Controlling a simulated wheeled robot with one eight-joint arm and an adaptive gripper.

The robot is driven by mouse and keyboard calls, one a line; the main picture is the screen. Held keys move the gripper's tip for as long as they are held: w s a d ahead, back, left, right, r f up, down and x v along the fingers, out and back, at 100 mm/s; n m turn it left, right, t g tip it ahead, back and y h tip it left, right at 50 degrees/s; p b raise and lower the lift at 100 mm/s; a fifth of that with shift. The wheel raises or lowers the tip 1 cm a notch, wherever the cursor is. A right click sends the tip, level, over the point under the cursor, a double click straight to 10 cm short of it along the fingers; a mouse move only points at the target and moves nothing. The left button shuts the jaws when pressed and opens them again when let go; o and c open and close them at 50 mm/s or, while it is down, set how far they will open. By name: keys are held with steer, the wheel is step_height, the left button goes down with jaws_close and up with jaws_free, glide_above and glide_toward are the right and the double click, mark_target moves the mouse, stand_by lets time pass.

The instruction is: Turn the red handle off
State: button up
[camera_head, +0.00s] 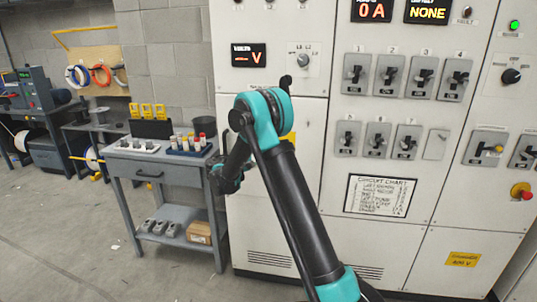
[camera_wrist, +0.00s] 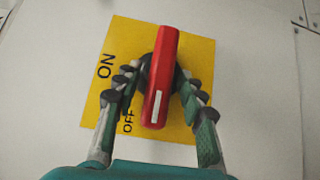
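The red handle (camera_wrist: 161,78) shows in the wrist view, mounted on a yellow plate (camera_wrist: 206,57) marked ON and OFF. The handle stands nearly upright in the picture, leaning slightly, with its pale-marked end near the OFF label. My gripper (camera_wrist: 158,82) has its two fingers apart, one on each side of the handle; I cannot tell whether they touch it. In the head view my gripper (camera_head: 226,180) is at the left side of the cabinet, and the handle is hidden there. A bit of the yellow plate (camera_head: 289,138) shows behind my arm.
The white cabinet (camera_head: 390,250) carries several black switches (camera_head: 388,75) and a circuit chart (camera_head: 380,195). A grey work table (camera_head: 168,174) with small parts stands left of it. A red knob (camera_head: 521,191) is at the far right. Open floor lies at the lower left.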

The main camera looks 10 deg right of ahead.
steer(key=v, duration=1.2)
steer(key=shift+d, duration=0.1)
